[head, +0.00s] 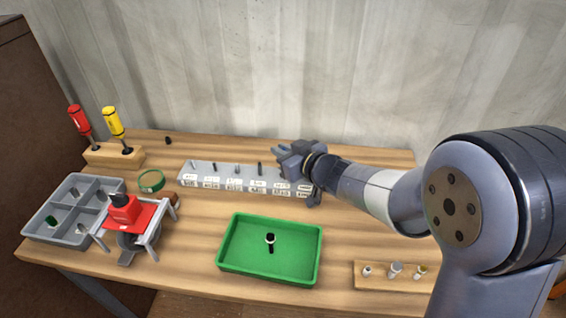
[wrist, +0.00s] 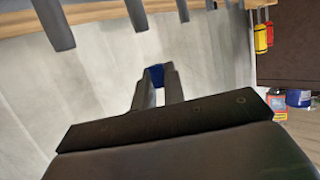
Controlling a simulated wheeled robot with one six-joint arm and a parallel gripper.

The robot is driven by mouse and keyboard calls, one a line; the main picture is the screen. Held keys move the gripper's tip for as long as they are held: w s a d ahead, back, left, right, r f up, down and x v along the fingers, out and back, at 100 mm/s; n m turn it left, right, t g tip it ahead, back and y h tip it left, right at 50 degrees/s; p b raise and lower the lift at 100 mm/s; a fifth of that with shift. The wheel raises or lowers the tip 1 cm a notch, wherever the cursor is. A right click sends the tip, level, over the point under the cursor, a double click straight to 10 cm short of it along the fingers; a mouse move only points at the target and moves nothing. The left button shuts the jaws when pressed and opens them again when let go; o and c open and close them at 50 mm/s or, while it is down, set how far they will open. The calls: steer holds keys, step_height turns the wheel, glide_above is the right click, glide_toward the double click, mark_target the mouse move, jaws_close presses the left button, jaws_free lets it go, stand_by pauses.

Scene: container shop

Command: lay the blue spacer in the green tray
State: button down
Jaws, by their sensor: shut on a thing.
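My gripper (head: 284,150) is above the right end of the grey labelled rack at the back of the bench. In the wrist view its fingers (wrist: 156,74) are shut on a small blue piece, the blue spacer (wrist: 157,76), held at the fingertips. I cannot make out the spacer in the head view. The green tray (head: 235,258) sits at the front middle of the bench, in front of and apart from my gripper. A dark pin with a pale top (head: 270,242) is in the tray, with bare floor around it.
The grey rack (head: 222,180) holds several upright pins. A red-topped stand (head: 124,212) and a grey compartment tray (head: 42,212) are at left, with a green ring (head: 151,180) behind. Two screwdrivers stand in a wooden block (head: 100,155). A wooden strip (head: 380,283) with small parts is front right.

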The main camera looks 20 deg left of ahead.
steer(key=shift+f, duration=1.45)
steer(key=shift+f, duration=0.2)
steer(key=c, duration=1.5)
jaws_free()
steer(key=shift+o, duration=0.2)
steer(key=shift+b, duration=0.3)
